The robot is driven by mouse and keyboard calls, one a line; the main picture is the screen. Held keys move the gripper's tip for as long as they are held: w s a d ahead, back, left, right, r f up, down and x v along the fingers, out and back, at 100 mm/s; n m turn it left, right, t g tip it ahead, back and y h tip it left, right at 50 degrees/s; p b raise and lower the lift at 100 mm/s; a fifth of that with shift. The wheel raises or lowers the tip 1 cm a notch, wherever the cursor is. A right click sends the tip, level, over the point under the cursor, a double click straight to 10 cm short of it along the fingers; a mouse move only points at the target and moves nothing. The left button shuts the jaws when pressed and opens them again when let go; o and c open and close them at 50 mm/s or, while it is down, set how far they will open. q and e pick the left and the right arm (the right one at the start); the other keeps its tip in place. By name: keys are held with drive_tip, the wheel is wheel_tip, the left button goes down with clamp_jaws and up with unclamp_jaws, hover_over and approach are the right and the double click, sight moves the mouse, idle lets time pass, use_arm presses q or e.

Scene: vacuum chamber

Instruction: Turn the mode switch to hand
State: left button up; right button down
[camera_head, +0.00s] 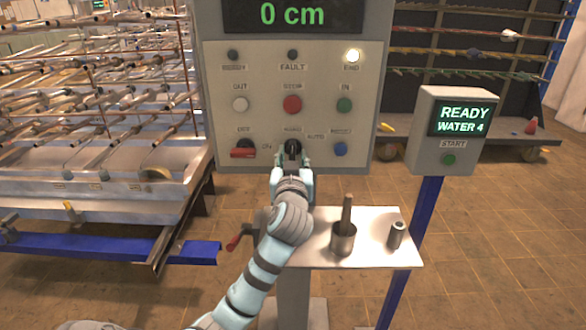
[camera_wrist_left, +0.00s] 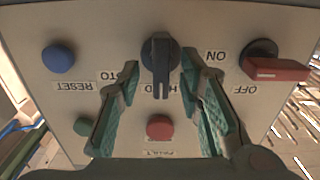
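The mode switch (camera_wrist_left: 158,60) is a black knob with a raised bar, on the grey control panel (camera_head: 220,100). In the left wrist view, which shows the panel upside down, its bar stands upright, in line with the HAND label (camera_wrist_left: 163,88); which end is the pointer is unclear. The AUTO label (camera_head: 316,136) is to its right in the head view. My left gripper (camera_head: 292,160) is in front of the switch and largely hides it there. In the wrist view its green-padded fingers (camera_wrist_left: 160,76) are apart, one each side of the knob, with gaps visible. My right gripper is out of view.
A red-handled OFF/ON switch (camera_head: 243,153) is left of the mode switch, a blue reset button (camera_head: 340,149) right of it. A red stop button (camera_head: 292,104) is above. A small table (camera_head: 375,256) with a metal cup (camera_head: 343,240) is below. A START box (camera_head: 430,155) stands right.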

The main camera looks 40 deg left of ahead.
use_arm(q)
drive_tip(key=v, duration=0.9)
drive_tip(key=shift+s+d, duration=0.25)
drive_tip(key=shift+s, duration=0.05)
